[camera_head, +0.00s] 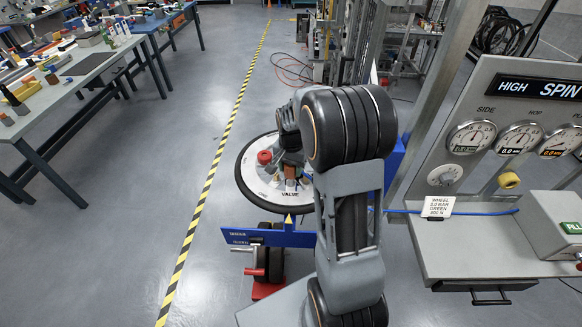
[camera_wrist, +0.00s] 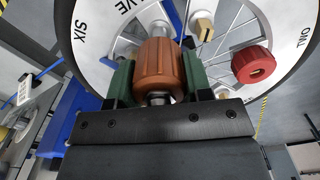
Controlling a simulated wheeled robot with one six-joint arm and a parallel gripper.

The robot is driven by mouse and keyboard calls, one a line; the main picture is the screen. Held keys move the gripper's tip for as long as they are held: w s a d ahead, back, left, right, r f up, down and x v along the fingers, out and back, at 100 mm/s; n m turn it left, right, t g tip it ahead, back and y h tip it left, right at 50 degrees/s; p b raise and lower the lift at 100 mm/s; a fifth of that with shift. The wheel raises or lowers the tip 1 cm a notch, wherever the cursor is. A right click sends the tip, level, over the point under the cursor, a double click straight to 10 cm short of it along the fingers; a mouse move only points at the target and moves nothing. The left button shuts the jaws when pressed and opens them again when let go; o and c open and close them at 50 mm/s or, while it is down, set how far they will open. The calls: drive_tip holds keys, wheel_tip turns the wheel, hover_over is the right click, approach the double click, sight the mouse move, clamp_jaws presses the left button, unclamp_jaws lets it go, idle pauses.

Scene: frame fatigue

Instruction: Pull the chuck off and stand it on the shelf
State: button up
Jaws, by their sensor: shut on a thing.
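The orange-brown ribbed chuck (camera_wrist: 162,68) sits between the green finger pads of my gripper (camera_wrist: 160,78) in the wrist view. My gripper is shut on it. The chuck is at the wheel (camera_wrist: 95,25), close to its "VALVE" lettering. A metal stem shows at its near end; whether its far end is on the valve cannot be told. In the head view my gripper (camera_head: 290,176) is in front of the wheel (camera_head: 246,187), partly hidden by my arm. A grey shelf (camera_head: 465,265) juts from the gauge panel at the right and has clear room on top.
A red knob (camera_wrist: 254,65) and a brass block (camera_wrist: 203,28) are on the wheel beside the chuck. A blue stand (camera_head: 270,237) is below the wheel. A blue hose (camera_head: 480,212) and a placard (camera_head: 438,206) are at the shelf's back. A cluttered workbench (camera_head: 90,62) stands far left.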

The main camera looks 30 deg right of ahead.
drive_tip(key=shift+r+p, duration=0.35)
drive_tip(key=shift+r, duration=1.6)
